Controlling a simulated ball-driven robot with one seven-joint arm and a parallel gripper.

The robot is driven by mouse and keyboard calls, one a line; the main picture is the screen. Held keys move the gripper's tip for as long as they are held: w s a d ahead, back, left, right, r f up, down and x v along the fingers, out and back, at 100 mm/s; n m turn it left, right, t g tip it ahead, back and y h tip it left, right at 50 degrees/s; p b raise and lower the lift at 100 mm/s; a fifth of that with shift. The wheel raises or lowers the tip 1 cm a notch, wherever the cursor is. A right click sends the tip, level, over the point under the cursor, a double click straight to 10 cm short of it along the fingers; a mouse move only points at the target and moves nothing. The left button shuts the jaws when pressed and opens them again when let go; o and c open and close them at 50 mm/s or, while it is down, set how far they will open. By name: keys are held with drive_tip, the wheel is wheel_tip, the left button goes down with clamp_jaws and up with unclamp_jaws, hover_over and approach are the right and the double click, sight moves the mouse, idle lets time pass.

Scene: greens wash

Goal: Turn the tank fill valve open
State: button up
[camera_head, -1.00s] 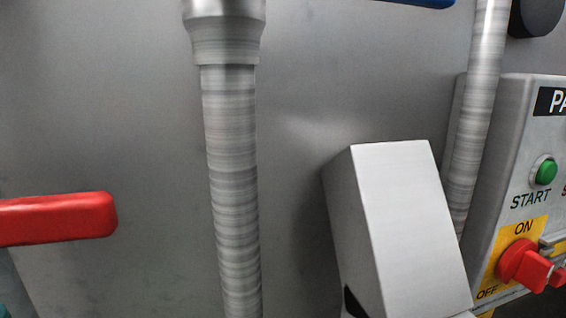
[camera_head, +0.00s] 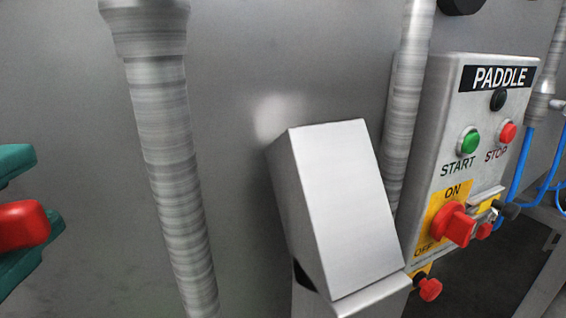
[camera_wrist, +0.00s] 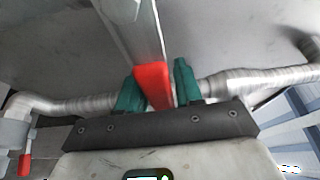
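A red valve handle (camera_head: 22,226) shows at the left edge in the head view, cut off by the frame. In the wrist view the red grip (camera_wrist: 153,84) sits at the end of a grey metal lever (camera_wrist: 135,30). My gripper (camera_head: 25,208) has teal fingers, one above and one below the handle in the head view. It also shows in the wrist view (camera_wrist: 158,90), with the red grip between its fingers. A gap shows between the upper finger and the handle; the lower finger is close to it or touching. The valve's body is not clearly visible.
A grey tank wall (camera_head: 240,60) fills the background. A ribbed pipe (camera_head: 170,170) runs down right of the handle. A sloped grey box (camera_head: 340,205) and the PADDLE control panel (camera_head: 480,105) stand further right. Another red handle (camera_wrist: 25,165) hangs at lower left in the wrist view.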

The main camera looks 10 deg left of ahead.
clamp_jaws()
drive_tip(key=shift+r, duration=0.1)
idle(0.4)
drive_tip(key=s+a+r+n+t+y, duration=0.1)
drive_tip(key=a+r+n+y, duration=0.1)
drive_tip(key=n, duration=0.5)
drive_tip(key=s+a+r+n+t+y+b, duration=0.1)
drive_tip(key=r+n+y, duration=0.1)
drive_tip(key=r+n, duration=0.3)
drive_tip(key=shift+s+a+r+n+t+y+b, duration=0.2)
drive_tip(key=shift+a+n+t+y+b, duration=0.15)
drive_tip(key=shift+n, duration=0.65)
drive_tip(key=shift+a, duration=0.1)
drive_tip(key=shift+o, duration=1.5)
unclamp_jaws()
